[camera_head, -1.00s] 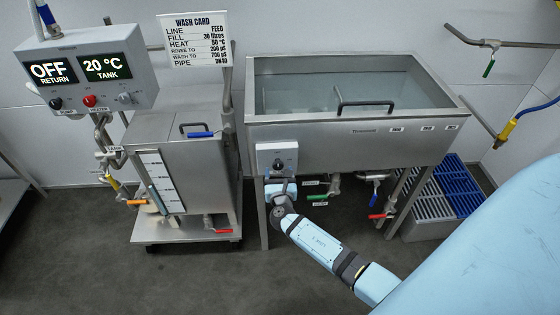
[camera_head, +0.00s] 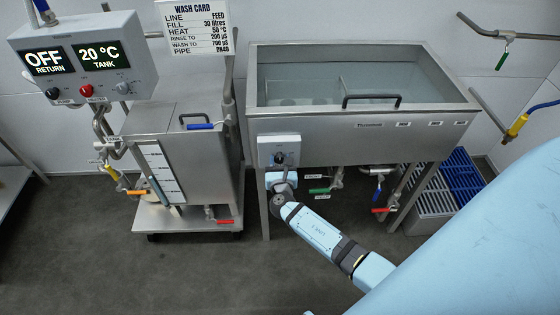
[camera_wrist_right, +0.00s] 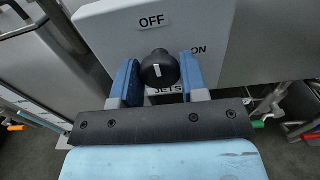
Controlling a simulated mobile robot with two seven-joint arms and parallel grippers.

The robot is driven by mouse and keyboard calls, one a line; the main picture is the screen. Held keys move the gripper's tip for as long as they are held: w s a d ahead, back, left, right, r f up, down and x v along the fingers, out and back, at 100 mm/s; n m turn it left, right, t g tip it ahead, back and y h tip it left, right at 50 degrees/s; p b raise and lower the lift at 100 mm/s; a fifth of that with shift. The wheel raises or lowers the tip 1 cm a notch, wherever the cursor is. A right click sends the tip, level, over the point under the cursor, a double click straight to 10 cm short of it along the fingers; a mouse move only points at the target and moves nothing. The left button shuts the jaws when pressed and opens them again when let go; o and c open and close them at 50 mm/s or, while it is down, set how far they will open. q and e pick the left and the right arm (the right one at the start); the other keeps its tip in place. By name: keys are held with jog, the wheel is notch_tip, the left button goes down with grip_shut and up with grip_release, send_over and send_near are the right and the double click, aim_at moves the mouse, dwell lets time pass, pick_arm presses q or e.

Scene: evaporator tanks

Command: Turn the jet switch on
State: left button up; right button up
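The jet switch is a black round knob (camera_head: 280,158) on a pale box (camera_head: 279,142) at the front left of the steel sink. In the right wrist view the knob (camera_wrist_right: 159,68) has a white mark pointing up to the "OFF" label. An "ON" label is to its right, and a "JETS" label is partly hidden below. My right gripper (camera_wrist_right: 160,80) has its two blue fingers apart, one on each side of the knob. The fingertips are close to the knob; contact cannot be made out. In the head view my right gripper (camera_head: 284,174) is just below the knob. My left gripper is not in view.
The steel sink (camera_head: 350,128) has a bar handle at its front and coloured valve handles below. A wheeled tank (camera_head: 195,165) stands left, under a control box (camera_head: 85,60) reading "OFF" and "20 °C". Blue and grey crates (camera_head: 440,205) stand right.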

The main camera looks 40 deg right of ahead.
jog(key=shift+c, duration=0.8)
